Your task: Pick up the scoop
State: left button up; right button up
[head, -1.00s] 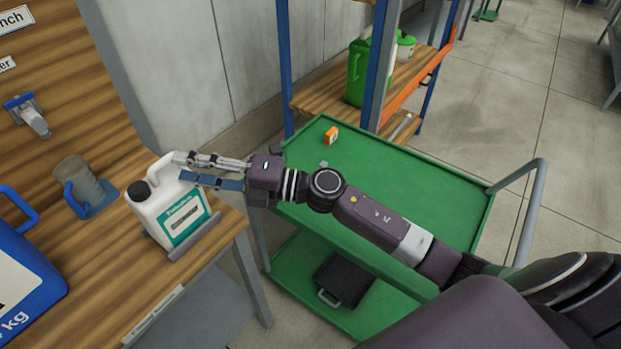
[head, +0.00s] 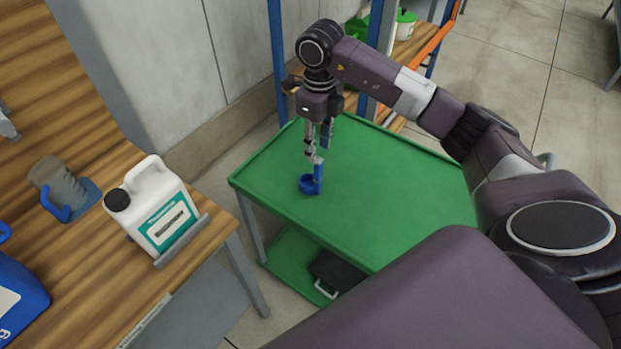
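The blue scoop (head: 307,185) rests on the green top of the cart (head: 400,205), near its left edge. Its short handle stands upward from the round bowl. My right gripper (head: 320,155) points down right above the handle. Its two fingers look apart, with a gap between them, and the tips are at or just above the handle's top; whether they touch it I cannot tell. My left gripper is out of view.
A black case (head: 338,272) lies on the cart's lower shelf. The cart top right of the scoop is clear.

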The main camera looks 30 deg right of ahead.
aim_at(317, 164)
notch_tip(317, 164, down, 6)
jog(key=p, duration=0.2)
jog(key=shift+a+r+p, duration=0.1)
jog(key=shift+r+p, duration=0.05)
jog(key=shift+p, duration=0.15)
jog(key=shift+f, duration=0.4)
jog(key=shift+c, duration=0.3)
grip_shut()
